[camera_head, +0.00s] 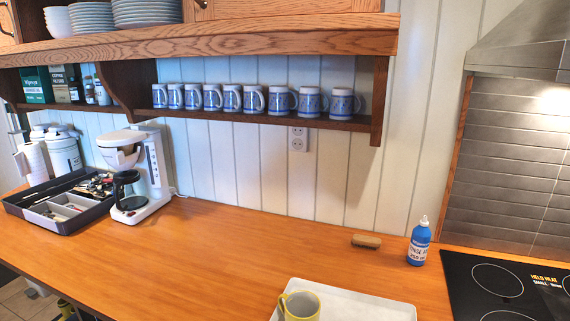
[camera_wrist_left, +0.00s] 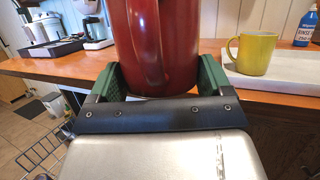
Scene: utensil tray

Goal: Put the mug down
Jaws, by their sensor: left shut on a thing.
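A dark red mug (camera_wrist_left: 182,35) fills the upper middle of the left wrist view, its handle-like ridge facing the camera. My left gripper (camera_wrist_left: 158,82) is shut on it, with one green finger on each side. The mug's top is cut off by the frame. It appears in front of the wooden counter (camera_wrist_left: 270,98); I cannot tell how far its base is from any surface. Neither the red mug nor either gripper shows in the head view. My right gripper is in no view.
A yellow mug (camera_head: 301,307) stands on a white tray (camera_head: 365,308) at the counter's front. A blue bottle (camera_head: 419,243), brush (camera_head: 366,241) and stove (camera_head: 500,280) are right. A coffee maker (camera_head: 150,170) and utensil tray (camera_head: 60,222) are left. The middle counter is clear.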

